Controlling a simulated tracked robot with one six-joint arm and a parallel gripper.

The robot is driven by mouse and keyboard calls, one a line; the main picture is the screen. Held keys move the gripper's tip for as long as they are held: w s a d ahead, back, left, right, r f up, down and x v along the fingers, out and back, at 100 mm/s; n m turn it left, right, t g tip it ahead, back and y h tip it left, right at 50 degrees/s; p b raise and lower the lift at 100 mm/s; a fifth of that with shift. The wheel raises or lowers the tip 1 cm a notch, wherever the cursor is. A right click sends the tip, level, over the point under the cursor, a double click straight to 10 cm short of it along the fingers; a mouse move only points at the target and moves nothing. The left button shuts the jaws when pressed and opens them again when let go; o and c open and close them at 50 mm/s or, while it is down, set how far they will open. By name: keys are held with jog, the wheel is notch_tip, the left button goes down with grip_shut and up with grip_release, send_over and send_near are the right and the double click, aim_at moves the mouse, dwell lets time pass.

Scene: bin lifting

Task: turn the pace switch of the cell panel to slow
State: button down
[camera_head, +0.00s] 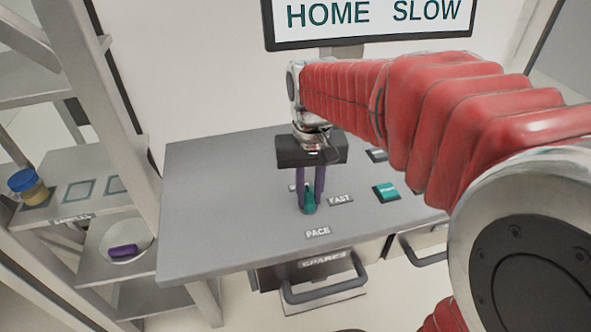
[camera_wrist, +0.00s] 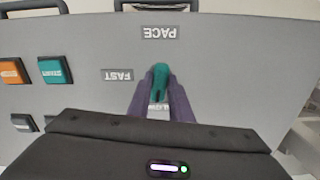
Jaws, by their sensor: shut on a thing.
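The pace switch (camera_head: 309,203) is a teal knob on the grey cell panel (camera_head: 215,190), behind the PACE label (camera_head: 318,232). The FAST label (camera_head: 340,199) is to its right. My gripper (camera_head: 311,196) points down with its purple fingers shut on the knob. In the wrist view the knob (camera_wrist: 160,77) sits between the two fingertips, and its long body points toward a label (camera_wrist: 158,106) that the fingers partly hide. The screen (camera_head: 370,15) above the panel reads HOME SLOW.
A teal button (camera_head: 386,192) stands right of the switch; the wrist view also shows an orange button (camera_wrist: 11,72). Drawers with handles (camera_head: 322,290) are under the panel front.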

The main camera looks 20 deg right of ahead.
aim_at(309, 196)
jog(key=shift+w+d+n, duration=0.1)
jog(key=shift+w+n, duration=0.05)
jog(key=shift+n, duration=0.65)
jog(key=shift+r, duration=0.1)
jog(key=c, duration=1.6)
grip_release()
notch_tip(309, 196, up, 14)
jog(key=shift+f, duration=0.2)
